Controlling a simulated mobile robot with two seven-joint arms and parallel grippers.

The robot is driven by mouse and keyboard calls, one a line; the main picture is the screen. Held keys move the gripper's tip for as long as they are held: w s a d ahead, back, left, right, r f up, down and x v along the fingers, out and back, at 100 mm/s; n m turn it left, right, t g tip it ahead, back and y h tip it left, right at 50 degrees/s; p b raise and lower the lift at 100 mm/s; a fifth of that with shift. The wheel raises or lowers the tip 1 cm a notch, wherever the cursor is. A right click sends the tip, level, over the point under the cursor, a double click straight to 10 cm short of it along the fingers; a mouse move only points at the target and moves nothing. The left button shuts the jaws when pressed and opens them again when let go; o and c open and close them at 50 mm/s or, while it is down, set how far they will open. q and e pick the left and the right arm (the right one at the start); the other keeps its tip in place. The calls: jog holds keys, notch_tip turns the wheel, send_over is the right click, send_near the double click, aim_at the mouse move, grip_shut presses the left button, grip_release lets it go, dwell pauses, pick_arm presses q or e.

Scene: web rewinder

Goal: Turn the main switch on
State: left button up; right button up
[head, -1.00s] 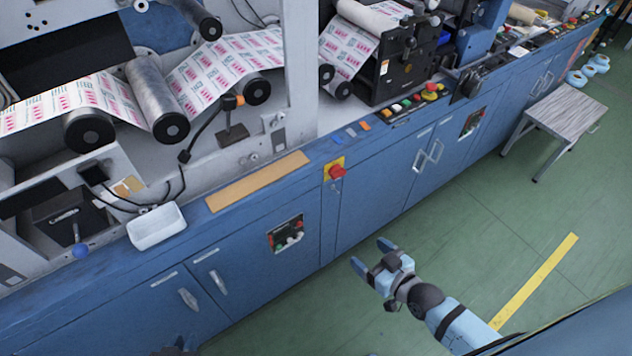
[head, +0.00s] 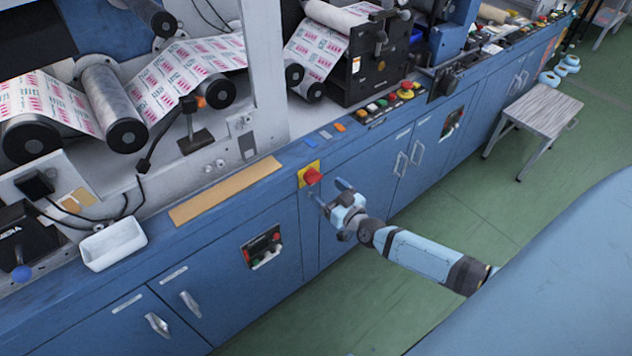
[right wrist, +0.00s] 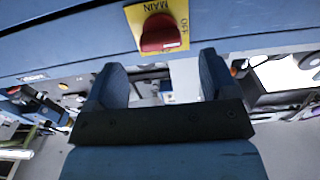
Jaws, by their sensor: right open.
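The main switch is a red knob (head: 312,176) on a yellow plate (head: 304,167), on the front of the blue machine cabinet. In the right wrist view the red knob (right wrist: 160,36) shows close up, with the words MAIN and OFF on its yellow plate (right wrist: 134,14). My right gripper (head: 330,191) is open and empty, just to the lower right of the knob in the head view. In the right wrist view its two fingertips (right wrist: 160,66) are spread below the knob, with no contact visible. My left gripper is not in view.
A small panel of buttons (head: 262,247) is set in the cabinet to the left. Metal door handles (head: 408,158) stick out right of the switch. A white tray (head: 112,246) sits on the ledge. A grey stool (head: 541,108) stands at right. The green floor before the cabinet is clear.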

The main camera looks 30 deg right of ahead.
aim_at(317, 181)
jog(key=w, duration=0.5)
jog(key=shift+w+a, duration=0.1)
jog(key=shift+a, duration=0.1)
jog(key=c, duration=0.9)
